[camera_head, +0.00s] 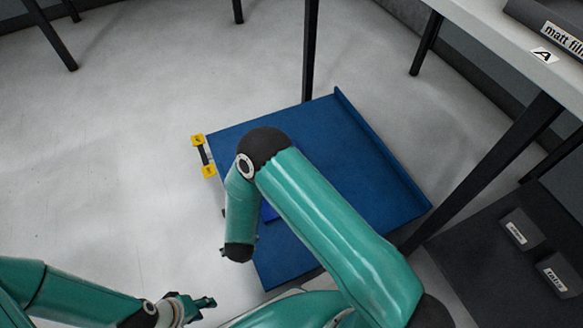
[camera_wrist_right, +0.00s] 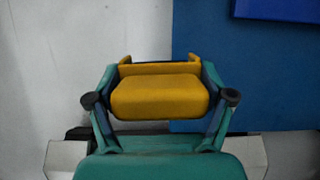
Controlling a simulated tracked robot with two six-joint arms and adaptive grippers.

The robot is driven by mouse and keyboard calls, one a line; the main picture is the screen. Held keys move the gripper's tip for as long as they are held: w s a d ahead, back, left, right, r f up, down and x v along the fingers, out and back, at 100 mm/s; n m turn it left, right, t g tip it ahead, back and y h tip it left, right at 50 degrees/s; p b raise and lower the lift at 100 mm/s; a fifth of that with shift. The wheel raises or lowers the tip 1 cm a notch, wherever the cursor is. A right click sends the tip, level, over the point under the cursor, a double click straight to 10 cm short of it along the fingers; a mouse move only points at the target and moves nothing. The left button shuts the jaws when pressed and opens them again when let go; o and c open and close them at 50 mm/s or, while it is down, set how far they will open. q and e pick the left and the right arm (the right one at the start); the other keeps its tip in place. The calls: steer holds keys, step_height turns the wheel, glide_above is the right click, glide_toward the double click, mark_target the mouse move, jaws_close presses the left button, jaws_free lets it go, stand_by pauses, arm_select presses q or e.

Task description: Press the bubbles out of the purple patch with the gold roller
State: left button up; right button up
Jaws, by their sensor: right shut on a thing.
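My right gripper (camera_wrist_right: 160,97) is shut on a gold roller (camera_wrist_right: 160,95), which fills the space between its fingers in the right wrist view. In the head view my right arm hides most of this gripper and the roller. A deep blue-purple patch (camera_wrist_right: 278,8) shows at the top right of the wrist view, apart from the roller. In the head view only a sliver of the patch (camera_head: 268,213) shows beside my right arm. My left gripper (camera_head: 204,303) is at the lower left, clear of the board; its finger opening is unclear.
A blue board (camera_head: 345,150) lies on the pale floor, with a raised far-right edge. A yellow-ended dark piece (camera_head: 204,156) sits at its left edge. A table with a black leg (camera_head: 490,165) stands to the right. Dark labelled boxes (camera_head: 558,275) sit at lower right. Floor at left is clear.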

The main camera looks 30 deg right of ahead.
arm_select(q)
step_height(320, 180, up, 7)
steer(key=p, duration=0.7)
arm_select(e)
steer(key=w+d+r, duration=0.2)
steer(key=w+d, duration=0.5)
steer(key=d, duration=0.6)
steer(key=w+d+r, duration=0.2)
steer(key=w+d, duration=0.5)
steer(key=d, duration=0.5)
arm_select(q)
steer(key=shift+f+b, duration=2.4)
steer(key=shift+b, duration=0.35)
arm_select(e)
steer(key=shift+g, duration=0.3)
steer(key=shift+d+f, duration=0.15)
steer(key=shift+f, duration=3.1)
arm_select(q)
steer(key=shift+f+b, duration=0.65)
arm_select(e)
steer(key=shift+f, duration=0.7)
arm_select(q)
steer(key=shift+r, duration=0.1)
arm_select(e)
steer(key=shift+w, duration=0.15)
